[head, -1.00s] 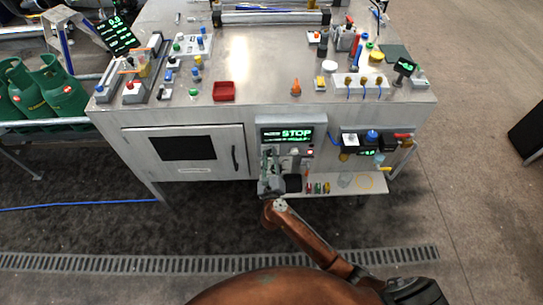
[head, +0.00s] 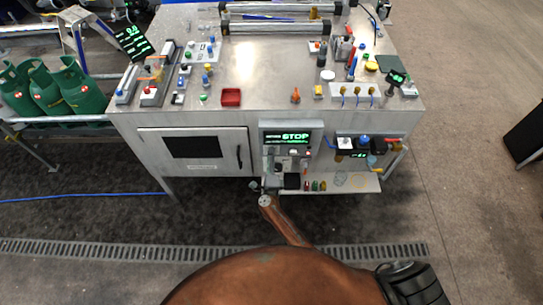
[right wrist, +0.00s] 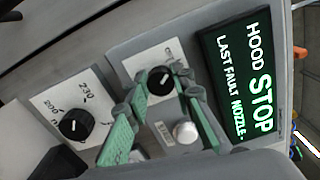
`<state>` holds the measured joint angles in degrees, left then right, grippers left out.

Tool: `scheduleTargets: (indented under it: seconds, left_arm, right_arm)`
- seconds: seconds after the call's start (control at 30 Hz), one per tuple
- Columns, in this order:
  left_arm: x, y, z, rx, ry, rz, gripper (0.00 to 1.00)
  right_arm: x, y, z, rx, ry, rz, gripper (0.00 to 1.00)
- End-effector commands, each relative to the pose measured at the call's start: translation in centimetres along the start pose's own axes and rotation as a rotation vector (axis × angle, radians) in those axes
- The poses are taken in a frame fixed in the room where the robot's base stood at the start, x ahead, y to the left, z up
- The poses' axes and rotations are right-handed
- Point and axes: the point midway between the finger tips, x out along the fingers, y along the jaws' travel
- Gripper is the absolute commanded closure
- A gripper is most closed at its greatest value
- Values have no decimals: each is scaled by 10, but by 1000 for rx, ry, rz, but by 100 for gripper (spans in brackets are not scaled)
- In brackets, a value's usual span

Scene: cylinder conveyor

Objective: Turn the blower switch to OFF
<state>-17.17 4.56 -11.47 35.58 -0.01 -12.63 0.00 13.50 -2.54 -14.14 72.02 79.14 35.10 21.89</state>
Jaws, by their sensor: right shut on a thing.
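The blower switch appears to be the small black knob (right wrist: 160,80) with a white pointer line, on a white plate in the right wrist view. The plate's lettering is mostly hidden. My right gripper (right wrist: 167,78) has its green-padded fingers shut on this knob, one on each side. In the head view my right gripper (head: 270,166) is at the control panel on the table's front, below the STOP display (head: 292,138), and hides the knob. My left gripper is not in view.
A second black knob (right wrist: 77,125) marked 200 and 230 sits left of the held one. The hood display (right wrist: 240,78) reads STOP and LAST FAULT NOZZLE. A low shelf (head: 350,184) juts out to the right.

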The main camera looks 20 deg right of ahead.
Motion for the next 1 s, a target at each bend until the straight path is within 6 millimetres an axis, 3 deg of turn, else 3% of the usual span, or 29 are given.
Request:
scheduleTargets:
  seconds: [0.33,0.87,0.9,1.0]
  left_arm:
    - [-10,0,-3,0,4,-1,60]
    - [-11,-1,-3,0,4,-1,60]
    - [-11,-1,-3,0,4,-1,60]
    - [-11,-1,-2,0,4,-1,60]
  right_arm:
    - [-1,1,2,-138,-3,3,100]
    - [0,2,2,-162,-4,2,100]
    - [0,2,2,-162,-4,2,76]
    - [0,2,2,-162,-3,2,70]
